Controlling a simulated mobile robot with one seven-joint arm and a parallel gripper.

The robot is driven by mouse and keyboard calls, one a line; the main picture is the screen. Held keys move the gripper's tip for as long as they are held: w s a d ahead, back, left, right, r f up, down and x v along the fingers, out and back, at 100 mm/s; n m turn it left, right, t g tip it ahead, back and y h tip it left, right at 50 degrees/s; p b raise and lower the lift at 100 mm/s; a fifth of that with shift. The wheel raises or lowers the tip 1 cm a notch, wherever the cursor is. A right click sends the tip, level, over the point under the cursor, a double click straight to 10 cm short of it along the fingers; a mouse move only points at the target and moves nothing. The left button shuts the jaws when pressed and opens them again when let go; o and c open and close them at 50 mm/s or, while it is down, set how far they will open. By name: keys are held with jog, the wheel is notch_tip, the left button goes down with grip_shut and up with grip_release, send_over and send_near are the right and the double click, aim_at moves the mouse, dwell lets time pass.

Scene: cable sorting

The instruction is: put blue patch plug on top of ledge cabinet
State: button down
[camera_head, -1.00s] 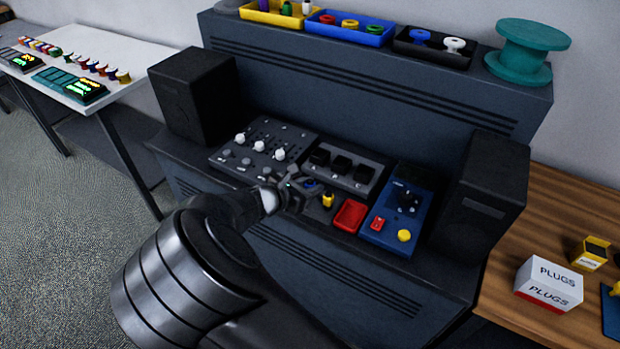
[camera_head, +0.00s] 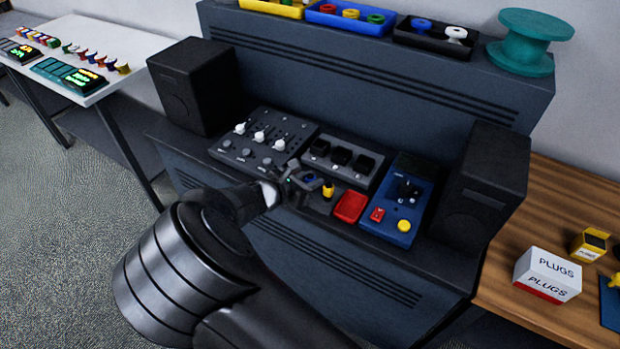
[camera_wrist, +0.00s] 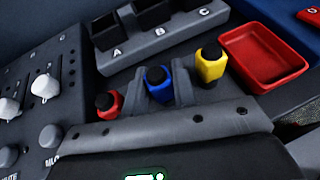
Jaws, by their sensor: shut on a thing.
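The blue patch plug (camera_wrist: 157,82) is a small blue piece with a dark top, standing on the cabinet's lower shelf in the wrist view. My gripper (camera_wrist: 157,92) has one finger on each side of it and is shut on it. In the head view my gripper (camera_head: 304,184) is low over the shelf, with a bit of blue (camera_head: 311,180) showing between its fingers. A red plug (camera_wrist: 108,102) stands to the left and a yellow plug (camera_wrist: 211,64) to the right. The dark ledge cabinet (camera_head: 370,90) rises behind to a raised top.
The cabinet top holds a yellow tray (camera_head: 272,8), a blue tray (camera_head: 350,24), a black tray (camera_head: 432,40) and a teal spool (camera_head: 527,42). Speakers (camera_head: 195,85) (camera_head: 482,185) flank the shelf. A red dish (camera_head: 350,206) and a blue panel (camera_head: 395,215) lie right of my gripper.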

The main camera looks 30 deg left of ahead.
jog(key=shift+f, duration=0.15)
jog(key=c, duration=1.1)
grip_release()
jog(key=v, duration=1.1)
jog(key=w+d+r+m+g, duration=0.2)
jog(key=d+r+m+g, duration=0.15)
jog(key=d+m, duration=0.45)
jog(key=w+d+r+m+g, duration=0.25)
jog(key=d+r, duration=0.25)
jog(key=d, duration=0.7)
jog(key=w+d+r+m+g, duration=0.2)
jog(key=d+r+m+g, duration=0.15)
jog(key=d+m, duration=0.45)
jog(key=s+d+r+m+t+y, duration=0.1)
jog(key=s+d+r+m, duration=0.2)
jog(key=s+d+m, duration=0.3)
jog(key=s+d+r+m+t+y, duration=0.1)
jog(key=s+d+m, duration=0.6)
jog(key=d, duration=0.8)
notch_tip(320, 180, up, 3)
jog(key=shift+f+m+y, duration=0.2)
jog(key=shift+m+y, duration=0.5)
jog(key=shift+m, duration=0.05)
